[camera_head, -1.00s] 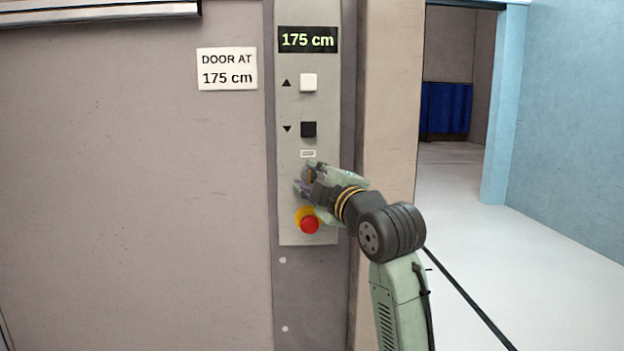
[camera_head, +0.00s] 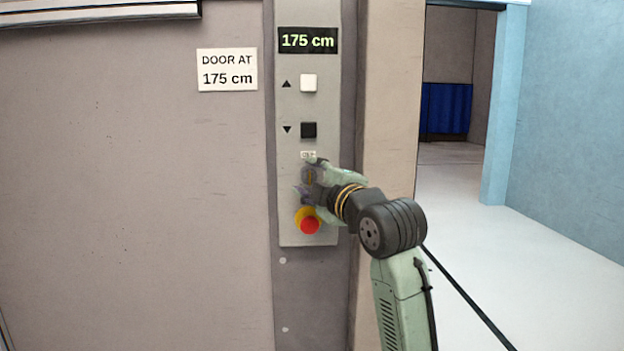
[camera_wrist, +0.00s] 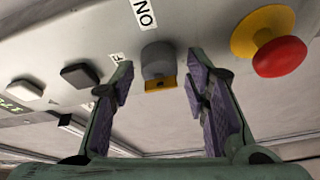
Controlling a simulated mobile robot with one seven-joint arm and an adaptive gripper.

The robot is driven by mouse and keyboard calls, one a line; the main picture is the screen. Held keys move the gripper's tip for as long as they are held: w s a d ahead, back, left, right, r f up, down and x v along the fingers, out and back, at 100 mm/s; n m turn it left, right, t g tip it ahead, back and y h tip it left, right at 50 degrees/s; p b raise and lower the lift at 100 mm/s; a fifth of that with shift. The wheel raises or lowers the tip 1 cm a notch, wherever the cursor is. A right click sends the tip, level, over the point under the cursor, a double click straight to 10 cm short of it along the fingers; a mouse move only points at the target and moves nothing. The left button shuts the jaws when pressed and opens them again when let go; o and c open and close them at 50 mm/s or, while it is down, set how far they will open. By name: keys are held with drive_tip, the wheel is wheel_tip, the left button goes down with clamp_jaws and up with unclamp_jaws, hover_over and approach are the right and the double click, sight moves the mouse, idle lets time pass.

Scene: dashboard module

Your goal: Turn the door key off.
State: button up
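The key switch is a round grey knob with a yellow key piece (camera_wrist: 160,85). It sits on the control panel (camera_head: 290,215) below the black button, and it shows small in the head view (camera_head: 311,176). In the wrist view my gripper (camera_wrist: 160,66) has its purple-padded fingers spread, one on each side of the knob, with a gap on both sides. In the head view my gripper (camera_head: 309,180) is at the switch and partly covers it. An "ON" label (camera_wrist: 145,13) appears upside down in the wrist view. Another label (camera_wrist: 116,57) is partly hidden by a finger.
A red emergency button on a yellow base (camera_head: 309,224) is just below the switch. The white button (camera_head: 308,83) and black button (camera_head: 308,130) are above. The display (camera_head: 308,40) and door sign (camera_head: 227,69) both read 175 cm. An open doorway is at right.

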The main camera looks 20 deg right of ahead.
drive_tip(key=shift+o, duration=0.3)
drive_tip(key=s+d, duration=0.1)
drive_tip(key=s, duration=1.1)
drive_tip(key=shift+f, duration=0.25)
drive_tip(key=shift+d, duration=0.1)
